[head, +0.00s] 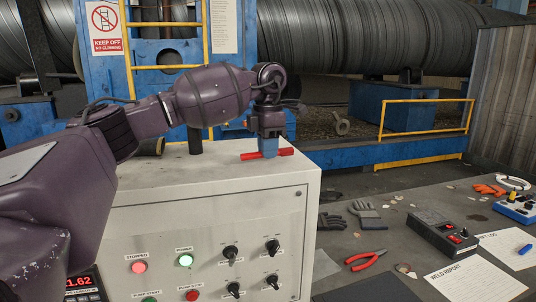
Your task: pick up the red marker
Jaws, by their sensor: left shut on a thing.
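The red marker (286,152) lies crosswise in my left gripper (269,154), near the right end of the top of the grey control cabinet (219,166). My left gripper points down and is shut around the marker's middle. A red end shows on each side of the blue fingers. The marker is roughly level. I cannot tell whether it touches the cabinet top or hangs just above it. My right gripper is not in view.
A dark upright cylinder (195,140) stands on the cabinet top, left of my gripper. Gloves (367,214), red-handled pliers (365,260), a dark control box (444,235) and a weld report sheet (474,279) lie on the bench at right.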

